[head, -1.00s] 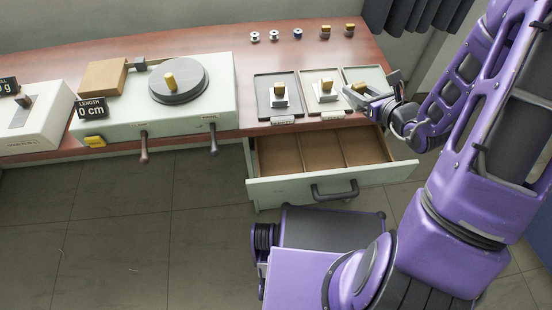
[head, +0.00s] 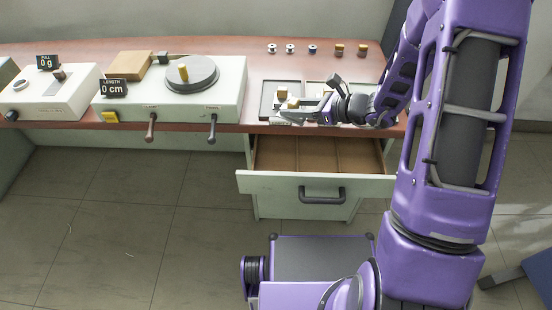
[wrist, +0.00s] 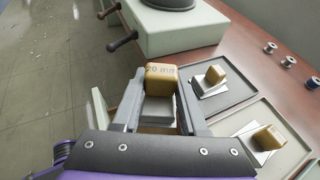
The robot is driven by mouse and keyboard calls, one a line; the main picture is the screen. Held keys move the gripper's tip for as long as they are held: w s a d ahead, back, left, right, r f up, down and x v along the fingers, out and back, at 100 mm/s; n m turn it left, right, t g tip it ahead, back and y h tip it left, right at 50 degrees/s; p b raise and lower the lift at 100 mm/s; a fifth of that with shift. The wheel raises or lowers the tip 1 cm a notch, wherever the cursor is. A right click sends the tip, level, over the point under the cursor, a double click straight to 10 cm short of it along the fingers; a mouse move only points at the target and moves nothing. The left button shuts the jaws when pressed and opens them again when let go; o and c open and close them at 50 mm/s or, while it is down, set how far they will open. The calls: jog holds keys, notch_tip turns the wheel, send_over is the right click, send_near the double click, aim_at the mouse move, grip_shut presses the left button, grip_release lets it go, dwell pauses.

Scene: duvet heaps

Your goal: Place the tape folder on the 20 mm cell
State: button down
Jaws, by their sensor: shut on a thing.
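In the wrist view my gripper (wrist: 161,100) is shut on a tan block marked "20 mm" (wrist: 160,76), with a grey metal part below it; I take this as the tape folder. In the head view my gripper (head: 303,112) is low over the front of the trays and hides most of what it holds. A dark tray (wrist: 234,96) holds a similar tan-topped folder (wrist: 213,76) on a pale plate. I cannot read the cell labels on the tray fronts.
An open drawer (head: 270,185) with three empty brown compartments is below the trays. A length-measuring machine (head: 225,105) with a turntable and handles stands left, then a scale (head: 75,95). Several small spools and tan pieces (head: 312,49) line the back of the desk.

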aim_at(277, 169)
jog(key=a+f+n+g+b, duration=0.1)
jog(key=f+g, duration=0.1)
jog(key=f, duration=0.5)
jog(key=s+a+f+n+g+y+b, duration=0.1)
jog(key=a+f+n+g+b, duration=0.1)
jog(key=f, duration=0.6)
jog(key=a+f+n+g+b, duration=0.1)
jog(key=f+n, duration=0.1)
jog(key=f, duration=0.5)
jog(key=shift+s+a+f+g+y+b, duration=0.2)
jog(key=shift+f+g+y+b, duration=0.1)
jog(key=shift+f+g+b, duration=0.1)
jog(key=shift+c, duration=2.2)
grip_release()
jog(key=shift+r, duration=0.1)
jog(key=shift+r+p, duration=0.15)
jog(key=shift+p, duration=0.15)
jog(key=shift+d+r, duration=0.1)
jog(key=shift+r, duration=0.05)
jog(key=v, duration=1.1)
jog(key=shift+d+p, duration=0.35)
jog(key=shift+d, duration=0.05)
